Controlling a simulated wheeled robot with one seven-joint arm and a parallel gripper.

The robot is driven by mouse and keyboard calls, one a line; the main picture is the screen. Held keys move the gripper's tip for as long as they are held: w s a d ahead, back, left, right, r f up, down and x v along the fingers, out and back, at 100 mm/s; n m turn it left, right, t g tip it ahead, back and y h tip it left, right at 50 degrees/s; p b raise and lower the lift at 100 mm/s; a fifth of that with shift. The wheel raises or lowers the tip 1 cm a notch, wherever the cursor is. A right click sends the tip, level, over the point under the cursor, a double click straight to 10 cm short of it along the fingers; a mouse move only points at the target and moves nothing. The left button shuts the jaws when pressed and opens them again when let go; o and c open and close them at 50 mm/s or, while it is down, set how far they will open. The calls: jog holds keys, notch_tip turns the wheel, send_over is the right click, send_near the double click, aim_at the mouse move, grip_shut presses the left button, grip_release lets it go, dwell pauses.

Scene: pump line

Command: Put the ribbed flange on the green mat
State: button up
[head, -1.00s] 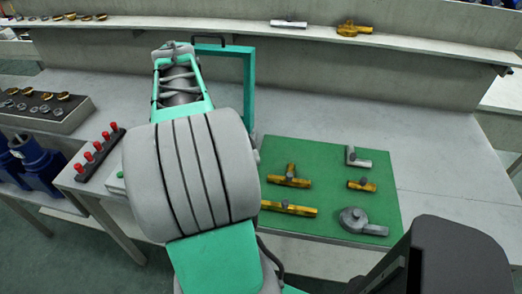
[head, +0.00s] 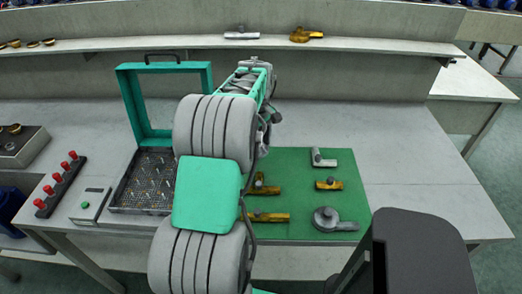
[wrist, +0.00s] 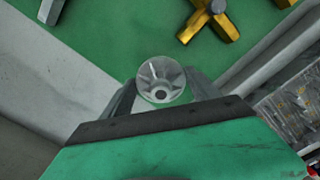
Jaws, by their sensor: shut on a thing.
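The ribbed flange (wrist: 161,82) is a grey round piece with radial ribs and a centre hole. My gripper (wrist: 162,90) is shut on it, one finger on each side, in the wrist view. The green mat (head: 295,167) lies on the workbench right of my arm in the head view. In the wrist view the mat (wrist: 90,40) spreads below and beyond the flange. My arm hides the gripper and the flange in the head view.
Brass valves (head: 268,216) and (head: 328,184), a grey fitting (head: 322,158) and a grey round part with a handle (head: 328,220) lie on the mat. A teal-lidded parts basket (head: 145,180) and a red-knobbed strip (head: 60,184) stand left. The mat's back-left is partly hidden.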

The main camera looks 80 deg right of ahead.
aim_at(261, 152)
jog(key=shift+s+d+f, duration=0.15)
jog(key=shift+d+f, duration=0.6)
jog(key=shift+f, duration=0.1)
jog(key=shift+d+f, duration=0.15)
jog(key=shift+f, duration=1.55)
jog(key=shift+f, duration=0.1)
jog(key=o, duration=1.6)
jog(key=shift+f, duration=0.1)
